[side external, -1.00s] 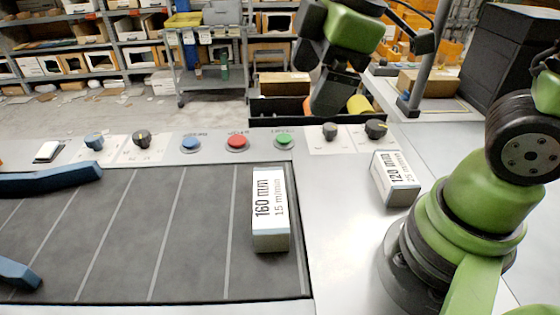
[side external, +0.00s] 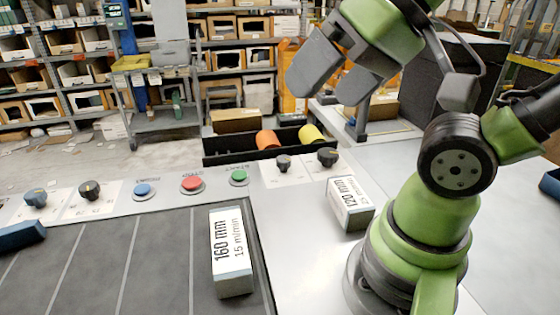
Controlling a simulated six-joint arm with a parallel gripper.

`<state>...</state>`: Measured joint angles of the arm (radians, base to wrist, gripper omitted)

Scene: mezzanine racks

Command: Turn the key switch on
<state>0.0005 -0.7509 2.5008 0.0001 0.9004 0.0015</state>
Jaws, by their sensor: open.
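My gripper (side external: 333,82) hangs in the air above and behind the right end of the control row, its two grey fingers apart and nothing between them. Below it are two dark knobs on white plates, a smaller one (side external: 283,163) and a larger one (side external: 327,157). Further left are a black knob (side external: 89,190) and a blue knob (side external: 36,197). I cannot tell which of these is the key switch or how it is set; the markings are too small to read. My gripper touches none of them.
Blue (side external: 142,191), red (side external: 191,183) and green (side external: 238,176) buttons sit between the knobs. A "160 mm" block (side external: 231,252) stands on the dark belt, a "120 mm" block (side external: 350,204) on the grey top. A black bin (side external: 230,152) with orange and yellow cylinders lies behind.

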